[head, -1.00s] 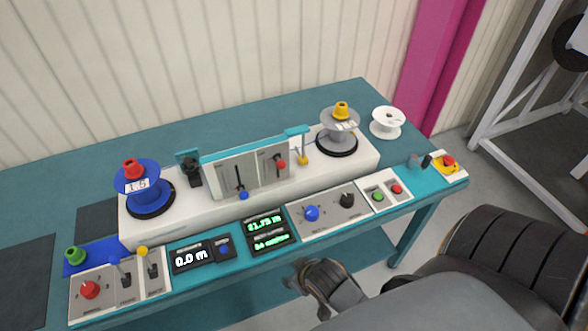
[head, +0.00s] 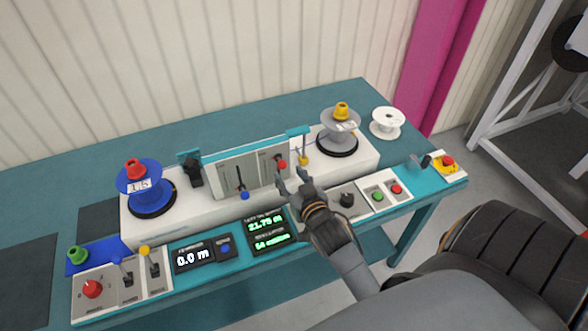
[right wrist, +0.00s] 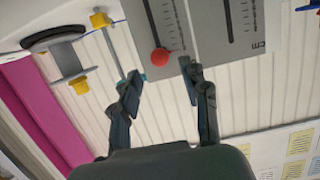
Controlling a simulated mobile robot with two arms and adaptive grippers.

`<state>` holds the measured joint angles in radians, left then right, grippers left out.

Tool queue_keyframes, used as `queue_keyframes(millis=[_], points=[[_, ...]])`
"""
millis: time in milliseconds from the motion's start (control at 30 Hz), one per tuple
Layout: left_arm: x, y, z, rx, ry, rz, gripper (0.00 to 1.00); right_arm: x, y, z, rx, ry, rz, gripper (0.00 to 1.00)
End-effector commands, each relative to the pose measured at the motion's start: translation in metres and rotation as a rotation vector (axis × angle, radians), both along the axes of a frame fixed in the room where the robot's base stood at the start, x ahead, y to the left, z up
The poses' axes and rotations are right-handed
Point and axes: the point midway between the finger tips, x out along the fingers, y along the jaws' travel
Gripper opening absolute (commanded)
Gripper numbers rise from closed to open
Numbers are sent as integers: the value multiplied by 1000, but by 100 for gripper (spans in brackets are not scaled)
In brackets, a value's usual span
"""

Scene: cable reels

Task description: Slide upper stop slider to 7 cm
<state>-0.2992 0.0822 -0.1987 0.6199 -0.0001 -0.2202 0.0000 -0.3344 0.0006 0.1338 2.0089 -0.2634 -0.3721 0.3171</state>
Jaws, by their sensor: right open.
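The upright grey slider panel (head: 230,178) has two vertical slots. A blue knob (head: 245,195) sits low on its left slot and a red knob (head: 282,164) sits on its right slot. I cannot read which one is the upper stop. My right gripper (head: 291,177) is open and empty, just in front of and below the red knob. In the right wrist view the red knob (right wrist: 160,57) shows beyond and between the open fingertips (right wrist: 162,74), apart from them as far as I can tell. The scale panel (right wrist: 216,25) shows its slots and a "cm" mark. My left gripper is not in view.
A blue reel (head: 147,190) stands left of the panel, a grey reel (head: 338,125) right. A yellow-topped guide rod (head: 303,160) stands close right of the red knob. Switches, displays (head: 268,233) and buttons line the bench front. A white spool (head: 387,122) lies at the back right.

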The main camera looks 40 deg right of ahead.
Motion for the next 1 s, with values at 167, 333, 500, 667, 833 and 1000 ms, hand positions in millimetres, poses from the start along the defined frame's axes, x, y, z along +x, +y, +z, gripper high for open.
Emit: queue_keyframes(millis=[167,333,500,667,833,1000], points=[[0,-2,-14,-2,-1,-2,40,22,-5,-8,-1,-2,0,45],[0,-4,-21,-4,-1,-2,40,40,-10,-12,-1,-1,0,45],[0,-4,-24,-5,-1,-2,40,53,-13,-15,0,1,0,45],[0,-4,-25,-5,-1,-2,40,60,-15,-16,-1,1,-1,45],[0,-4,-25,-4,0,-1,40,62,-15,-16,-1,2,-1,45],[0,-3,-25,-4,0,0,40,62,-15,-16,0,2,0,45]])
